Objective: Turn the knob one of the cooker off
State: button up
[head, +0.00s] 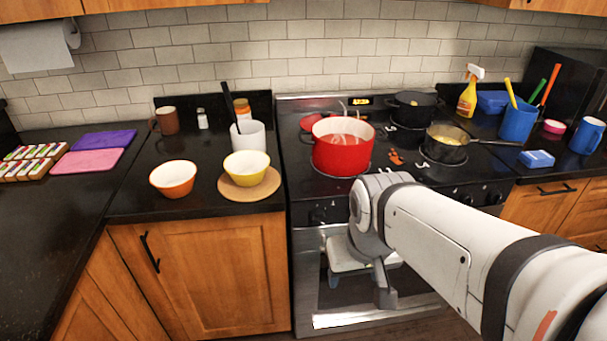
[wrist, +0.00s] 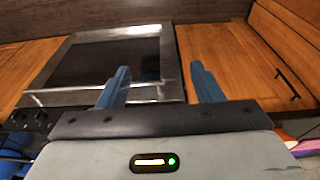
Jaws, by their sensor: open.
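The cooker (head: 300,140) is black and silver, with its control knobs along the front panel below the hob. A dark knob (head: 318,215) shows at the panel's left end, and two more (head: 481,198) show at the right. My arm hides the middle of the panel. In the wrist view, dark knobs (wrist: 28,118) show at the left edge, beside the oven door (wrist: 105,65). My gripper (wrist: 160,75) is open and empty, its blue fingers apart in front of the oven door and wooden cabinet. It is below the panel, apart from the knobs. Which knob is number one cannot be told.
On the hob are a red pot (head: 343,150), a black pot (head: 412,108) and a pan (head: 447,145) with its handle pointing right. Bowls (head: 173,179) stand on the left counter. The space in front of the left cabinet (head: 205,275) is clear.

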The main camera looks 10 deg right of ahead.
aim_at(317, 215)
jog(key=z, duration=2.45)
jog(key=i, duration=0.6)
jog(key=u, duration=1.95)
